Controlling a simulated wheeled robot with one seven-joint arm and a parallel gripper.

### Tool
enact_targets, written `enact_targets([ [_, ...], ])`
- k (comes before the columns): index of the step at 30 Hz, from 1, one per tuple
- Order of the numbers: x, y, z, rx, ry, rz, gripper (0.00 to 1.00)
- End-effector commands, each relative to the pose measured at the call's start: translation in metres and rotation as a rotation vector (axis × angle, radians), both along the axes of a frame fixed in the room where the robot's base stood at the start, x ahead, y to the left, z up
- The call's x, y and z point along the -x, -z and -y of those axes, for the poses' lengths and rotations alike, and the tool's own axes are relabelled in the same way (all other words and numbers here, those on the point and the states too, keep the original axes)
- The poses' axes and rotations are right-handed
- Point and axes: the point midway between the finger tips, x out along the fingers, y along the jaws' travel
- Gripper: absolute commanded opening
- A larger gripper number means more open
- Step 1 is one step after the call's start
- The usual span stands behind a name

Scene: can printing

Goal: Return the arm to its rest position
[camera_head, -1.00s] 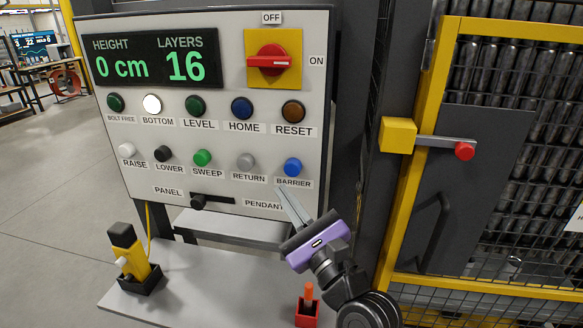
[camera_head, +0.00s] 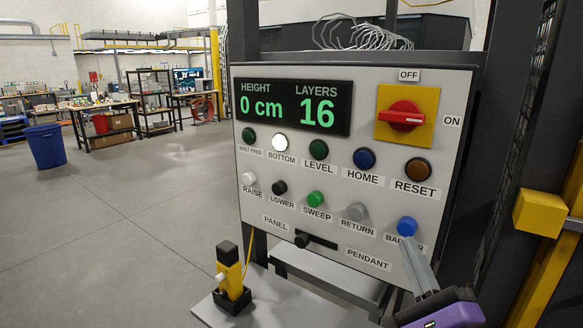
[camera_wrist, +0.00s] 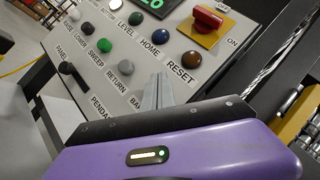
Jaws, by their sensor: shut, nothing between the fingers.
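My gripper (camera_head: 418,265) is at the lower right of the head view, its long grey fingers together with nothing between them. The fingers stand in front of the control panel (camera_head: 262,215), their tips just below the blue BARRIER button (camera_head: 407,226) and over part of its label. Whether they touch the panel, I cannot tell. In the wrist view, the shut fingers (camera_wrist: 158,92) point at the panel (camera_wrist: 75,95) and hide the BARRIER button. The purple gripper body fills the bottom of that view. Most of my arm is out of the head view.
A yellow and black pendant (camera_head: 231,275) stands on the shelf (camera_head: 265,315) below the panel. A yellow block (camera_head: 540,212) and dark posts stand close on the right. Open floor (camera_head: 120,215) lies to the left, with a blue bin (camera_head: 46,147) and workbenches farther back.

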Motion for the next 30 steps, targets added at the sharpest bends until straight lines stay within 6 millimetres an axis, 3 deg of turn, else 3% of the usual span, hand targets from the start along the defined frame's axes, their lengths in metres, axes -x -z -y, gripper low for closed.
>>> enact_targets([
  [5, 0.043, 0.038, 0.008, 0.435, 0.227, -0.010, 0.00],
  [9, 0.089, 0.078, 0.010, 0.796, 0.377, -0.055, 0.00],
  [15, 0.155, 0.126, 0.009, 1.242, 0.493, -0.126, 0.00],
  [24, 0.255, 0.181, 0.000, 1.781, 0.493, -0.207, 0.00],
  [30, 0.320, 0.208, -0.006, 2.016, 0.389, -0.245, 0.00],
])
